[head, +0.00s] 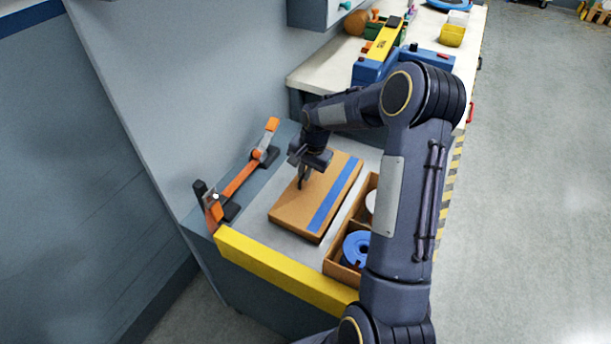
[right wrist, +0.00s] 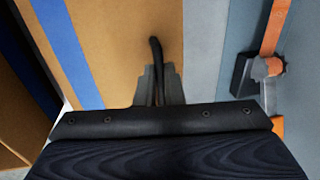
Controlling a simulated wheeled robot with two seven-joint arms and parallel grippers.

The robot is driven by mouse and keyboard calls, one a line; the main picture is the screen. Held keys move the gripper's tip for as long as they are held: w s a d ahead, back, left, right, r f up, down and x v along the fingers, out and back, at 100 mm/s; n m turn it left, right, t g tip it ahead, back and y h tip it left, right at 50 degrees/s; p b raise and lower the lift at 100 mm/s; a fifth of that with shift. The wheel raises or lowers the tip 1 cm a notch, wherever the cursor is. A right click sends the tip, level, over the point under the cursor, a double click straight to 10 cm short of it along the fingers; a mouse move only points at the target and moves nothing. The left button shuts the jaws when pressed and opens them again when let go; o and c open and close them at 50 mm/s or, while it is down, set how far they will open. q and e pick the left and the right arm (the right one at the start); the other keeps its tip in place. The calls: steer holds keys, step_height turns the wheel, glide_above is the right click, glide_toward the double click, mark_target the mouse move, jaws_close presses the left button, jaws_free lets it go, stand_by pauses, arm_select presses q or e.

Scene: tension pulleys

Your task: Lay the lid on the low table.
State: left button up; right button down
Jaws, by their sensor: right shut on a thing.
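The lid (head: 293,212) is a flat brown rectangle with a blue stripe, lying flat over the grey low table (head: 262,226). Whether it touches the table or hangs just above it is hard to tell. My right gripper (head: 304,182) is over the middle-left part of the lid, pointing down. In the right wrist view its fingers (right wrist: 160,85) are shut on a thin dark handle (right wrist: 155,50) that stands out against the lid (right wrist: 115,45). The gripper hides part of the handle. My left gripper is not in view.
A wooden divided crate (head: 333,267) with a blue pulley (head: 357,248) and a white one stands right of the lid, partly behind my right arm. An orange-and-grey fixture (head: 240,180) stands on the left. A yellow strip (head: 280,272) edges the front. A bench (head: 310,75) stands behind.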

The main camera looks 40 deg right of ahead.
mark_target(312, 185)
steer(key=shift+f, duration=0.95)
steer(key=c, duration=1.5)
jaws_free()
steer(key=shift+r, duration=0.1)
steer(key=shift+c, duration=0.2)
step_height(312, 185, up, 12)
steer(key=s+d, duration=0.1)
steer(key=s, duration=0.1)
steer(key=s+a+r+n+t, duration=0.2)
steer(key=s+a+r+n, duration=0.3)
steer(key=s+a+r, duration=0.45)
steer(key=s+a+f+n+y, duration=0.1)
steer(key=s+a+n, duration=0.2)
steer(key=s, duration=0.5)
steer(key=s+a+f+n+t+y, duration=0.1)
steer(key=s+a+f+n, duration=0.1)
steer(key=s+a, duration=0.3)
steer(key=s, duration=0.3)
steer(key=shift+s+a+f+n+t+y, duration=0.15)
steer(key=shift+f+n+t+y, duration=0.15)
steer(key=shift+n+y, duration=0.1)
